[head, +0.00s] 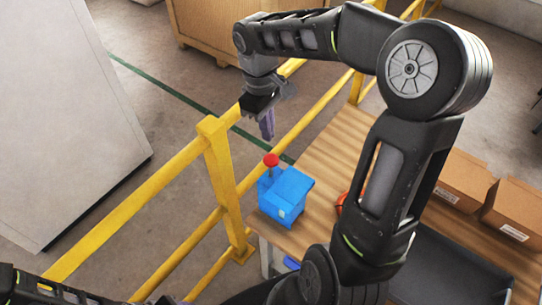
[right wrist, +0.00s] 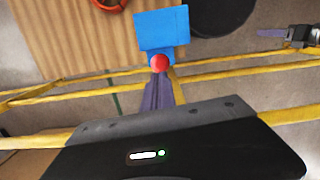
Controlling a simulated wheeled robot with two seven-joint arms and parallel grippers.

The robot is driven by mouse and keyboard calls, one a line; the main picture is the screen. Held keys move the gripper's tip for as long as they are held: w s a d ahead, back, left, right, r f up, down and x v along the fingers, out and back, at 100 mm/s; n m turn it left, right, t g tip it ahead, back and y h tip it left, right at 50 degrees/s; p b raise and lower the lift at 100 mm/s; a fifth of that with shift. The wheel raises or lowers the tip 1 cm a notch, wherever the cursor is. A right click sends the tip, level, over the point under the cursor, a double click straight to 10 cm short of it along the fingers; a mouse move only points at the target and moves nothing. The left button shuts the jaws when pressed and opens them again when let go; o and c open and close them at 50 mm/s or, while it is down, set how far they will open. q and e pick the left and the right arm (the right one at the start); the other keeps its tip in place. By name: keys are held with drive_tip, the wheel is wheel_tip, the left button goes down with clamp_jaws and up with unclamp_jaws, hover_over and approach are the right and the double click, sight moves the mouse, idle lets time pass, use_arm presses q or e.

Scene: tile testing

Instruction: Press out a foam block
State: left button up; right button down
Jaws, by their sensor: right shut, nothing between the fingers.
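A blue box-shaped device (head: 287,196) with a red knob (head: 271,160) on top stands on the wooden table (head: 322,160), near its left edge. My right gripper (head: 268,136) is shut and empty, pointing down above and just behind the red knob. In the right wrist view the shut fingers (right wrist: 160,92) point toward the red knob (right wrist: 160,63), with the blue device (right wrist: 162,30) beyond it. I cannot tell whether the fingertips touch the knob. No foam block can be made out. In the right wrist view my left gripper (right wrist: 272,33) shows at the right edge, its jaw state unclear.
Yellow railings (head: 218,165) run along the table's left side, close to the device. An orange-red ring (right wrist: 110,3) lies on the table, partly hidden by my arm in the head view. Cardboard boxes (head: 463,180) and a dark tray (head: 450,262) are at the right.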

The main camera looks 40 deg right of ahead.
sight(271, 158)
drive_tip(key=shift+s+d+f+b, duration=0.1)
drive_tip(key=shift+s+f+b, duration=0.05)
drive_tip(key=shift+f+b, duration=1.35)
drive_tip(key=shift+s+f+b, duration=0.15)
drive_tip(key=shift+f+b, duration=0.75)
drive_tip(key=shift+f, duration=1.05)
